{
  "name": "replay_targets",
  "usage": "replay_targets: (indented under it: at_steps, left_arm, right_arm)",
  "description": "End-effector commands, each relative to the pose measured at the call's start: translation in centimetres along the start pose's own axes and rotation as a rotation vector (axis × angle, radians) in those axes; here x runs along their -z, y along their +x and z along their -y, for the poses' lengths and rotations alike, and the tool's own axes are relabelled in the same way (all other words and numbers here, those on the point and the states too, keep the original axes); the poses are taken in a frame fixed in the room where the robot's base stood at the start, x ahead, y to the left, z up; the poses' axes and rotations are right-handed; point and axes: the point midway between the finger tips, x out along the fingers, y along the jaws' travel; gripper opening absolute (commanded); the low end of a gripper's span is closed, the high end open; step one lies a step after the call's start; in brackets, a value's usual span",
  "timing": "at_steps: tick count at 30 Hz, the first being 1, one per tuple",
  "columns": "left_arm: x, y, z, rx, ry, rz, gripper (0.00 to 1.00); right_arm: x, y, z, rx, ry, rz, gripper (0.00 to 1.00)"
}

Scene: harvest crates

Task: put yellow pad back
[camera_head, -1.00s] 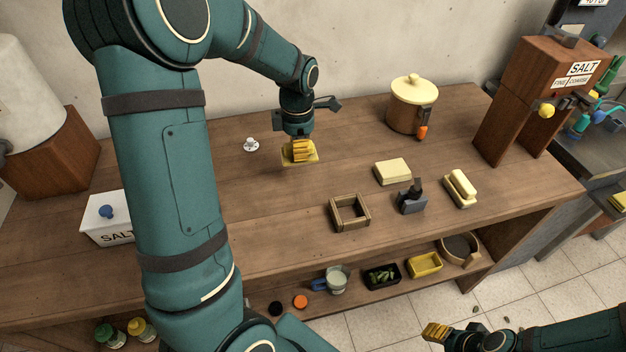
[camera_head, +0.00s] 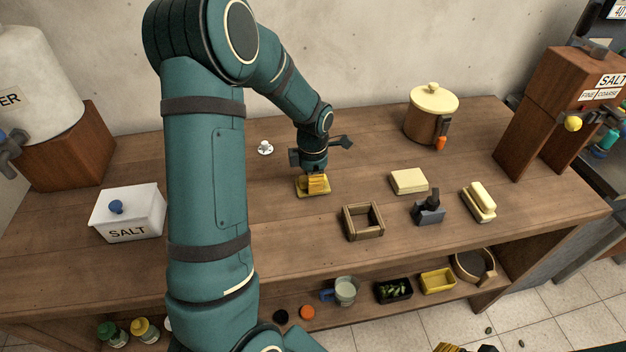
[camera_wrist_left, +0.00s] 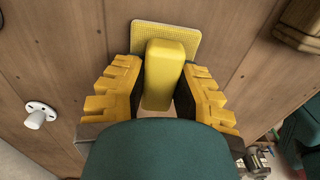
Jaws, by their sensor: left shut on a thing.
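The yellow pad is a flat square plate (camera_head: 313,195) with an upright block handle, shown closely in the left wrist view (camera_wrist_left: 164,75). My left gripper (camera_head: 313,182) points down, its yellow fingers either side of the handle, shut on it. The plate is low over the back middle of the table; I cannot tell whether it touches the wood. An empty square wooden frame (camera_head: 347,224) lies on the table to the pad's right and nearer the front. My right gripper (camera_head: 456,348) shows only as yellow fingertips at the bottom edge; its opening is unclear.
A white knobbed piece (camera_head: 265,148) stands left behind the pad. A cream block (camera_head: 408,181), a dark-handled grey tool (camera_head: 429,213), a cream handled block (camera_head: 479,201) and a lidded pot (camera_head: 428,122) stand right. A salt box (camera_head: 128,214) is left. Bare wood surrounds the pad.

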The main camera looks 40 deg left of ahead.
Motion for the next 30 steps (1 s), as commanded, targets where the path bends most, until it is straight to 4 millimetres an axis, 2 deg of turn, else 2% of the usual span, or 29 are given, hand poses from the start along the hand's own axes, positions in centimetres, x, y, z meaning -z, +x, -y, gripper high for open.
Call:
replay_targets:
  at_steps: [7,8,9,18,22,26,30]
  left_arm:
    - [0.0,0.3,0.0,-0.001,0.001,0.000,0.00]
    - [0.0,0.3,0.0,-0.001,0.001,0.000,0.38]
    - [0.0,0.2,0.0,-0.001,0.001,0.000,0.51]
    - [0.0,0.2,0.0,0.000,0.000,0.000,0.51]
    - [0.0,-0.5,0.0,-0.001,0.000,0.001,0.51]
    - [-0.1,-2.5,-0.1,-0.004,-0.001,0.002,0.51]
    - [-0.1,-5.5,-0.1,-0.004,0.000,0.003,0.51]
  right_arm:
    - [0.0,0.3,-0.1,0.000,0.000,-0.001,0.47]
    - [0.0,0.2,-0.1,0.000,0.000,-0.001,0.47]
    - [0.0,0.2,-0.1,0.000,0.000,-0.001,0.47]
    - [0.0,0.1,-0.1,0.000,0.000,-0.001,0.47]
    - [0.0,-0.2,0.1,0.000,0.000,0.000,0.47]
    - [0.0,-0.7,0.3,0.000,0.000,0.002,0.47]
    - [-0.1,-1.5,0.6,0.000,0.001,0.006,0.47]
